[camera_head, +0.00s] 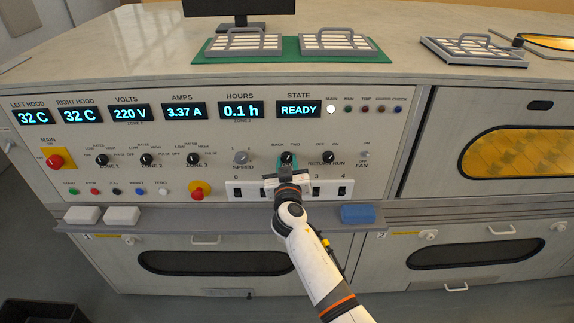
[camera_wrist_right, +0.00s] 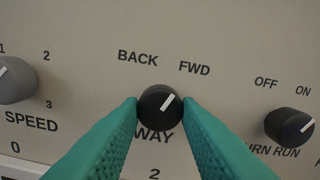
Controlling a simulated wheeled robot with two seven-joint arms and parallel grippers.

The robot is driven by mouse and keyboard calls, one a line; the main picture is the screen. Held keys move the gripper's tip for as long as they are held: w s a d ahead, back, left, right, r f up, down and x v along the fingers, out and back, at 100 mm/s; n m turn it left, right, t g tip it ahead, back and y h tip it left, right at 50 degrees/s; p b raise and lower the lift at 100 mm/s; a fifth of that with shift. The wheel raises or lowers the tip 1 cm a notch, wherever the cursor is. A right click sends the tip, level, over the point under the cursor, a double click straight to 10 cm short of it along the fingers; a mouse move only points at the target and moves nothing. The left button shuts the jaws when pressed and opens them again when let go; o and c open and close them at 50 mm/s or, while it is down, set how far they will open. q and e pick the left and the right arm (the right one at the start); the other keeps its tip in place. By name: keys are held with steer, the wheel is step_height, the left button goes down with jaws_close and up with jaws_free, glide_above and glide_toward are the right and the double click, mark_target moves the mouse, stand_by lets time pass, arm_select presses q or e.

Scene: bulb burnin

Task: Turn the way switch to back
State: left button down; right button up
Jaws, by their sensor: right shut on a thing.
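The way switch is a round black knob (camera_wrist_right: 158,110) on the panel, with BACK printed above left and FWD above right. Its white pointer leans up and to the right, toward FWD. My right gripper (camera_wrist_right: 161,108) has its two teal fingers on the left and right sides of the knob, shut on it. In the head view the right gripper (camera_head: 287,163) reaches the panel from below and mostly hides the knob. My left gripper is not in view.
The grey speed knob (camera_wrist_right: 14,82) is to the left and the black return run knob (camera_wrist_right: 289,126) to the right. Below is a white switch strip (camera_head: 330,189). A ledge (camera_head: 400,213) carries a blue block (camera_head: 357,214) and two white blocks (camera_head: 122,215).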

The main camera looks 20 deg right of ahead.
steer(key=shift+n+b, duration=0.35)
steer(key=shift+n, duration=0.85)
steer(key=n, duration=0.2)
steer(key=shift+n, duration=0.4)
steer(key=n, duration=0.5)
steer(key=shift+d+r+n, duration=0.1)
steer(key=shift+n, duration=0.2)
steer(key=o, duration=1)
steer(key=b+v, duration=0.1)
steer(key=v, duration=1.1)
